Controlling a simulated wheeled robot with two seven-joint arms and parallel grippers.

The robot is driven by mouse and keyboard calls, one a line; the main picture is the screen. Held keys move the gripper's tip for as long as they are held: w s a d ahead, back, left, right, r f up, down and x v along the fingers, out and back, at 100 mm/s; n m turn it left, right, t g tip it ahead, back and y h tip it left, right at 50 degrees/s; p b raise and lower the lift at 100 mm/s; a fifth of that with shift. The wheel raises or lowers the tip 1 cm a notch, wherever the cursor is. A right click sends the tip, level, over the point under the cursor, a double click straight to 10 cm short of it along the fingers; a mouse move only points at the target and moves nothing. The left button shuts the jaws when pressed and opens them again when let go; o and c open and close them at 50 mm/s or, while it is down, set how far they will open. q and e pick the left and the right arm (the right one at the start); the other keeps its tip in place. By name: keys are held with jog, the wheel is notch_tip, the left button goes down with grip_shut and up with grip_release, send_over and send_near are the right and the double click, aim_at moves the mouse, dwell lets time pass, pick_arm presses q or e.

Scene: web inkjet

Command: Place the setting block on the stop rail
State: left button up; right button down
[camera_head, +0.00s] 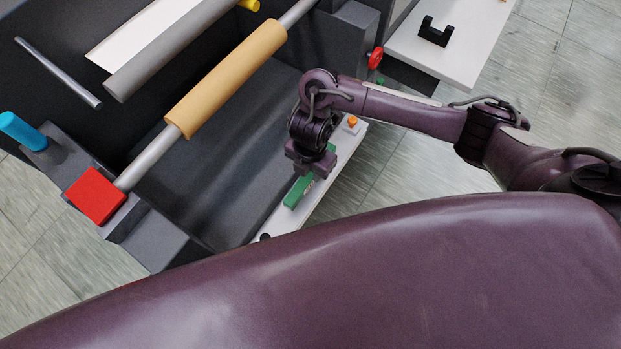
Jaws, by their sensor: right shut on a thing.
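A long green block (297,193), which I take to be the setting block, shows below my right gripper (312,172). The gripper is shut on it and points down, hiding its middle. The pale narrow rail (323,186), which I take to be the stop rail, runs along the near side of the machine under and beside the block. I cannot tell whether the block touches the rail or is just above it. A small orange piece (352,121) stands at the rail's far end, and a dark knob shows at its near end. My left gripper is not in view.
The dark machine carries a tan roller (226,77) on a metal shaft, a red block (95,196) and a blue cylinder (21,130). A red handwheel (376,58) is at its upper right. A white table (463,50) holds a black U-shaped piece (435,32). Floor is clear at right.

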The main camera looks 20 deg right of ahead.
aim_at(310, 173)
notch_tip(310, 173, down, 4)
jog(key=b, duration=0.2)
jog(key=shift+s+b, duration=0.1)
jog(key=shift+b, duration=0.3)
jog(key=shift+f, duration=0.1)
jog(key=c, duration=1.2)
grip_release()
jog(key=shift+o, duration=0.2)
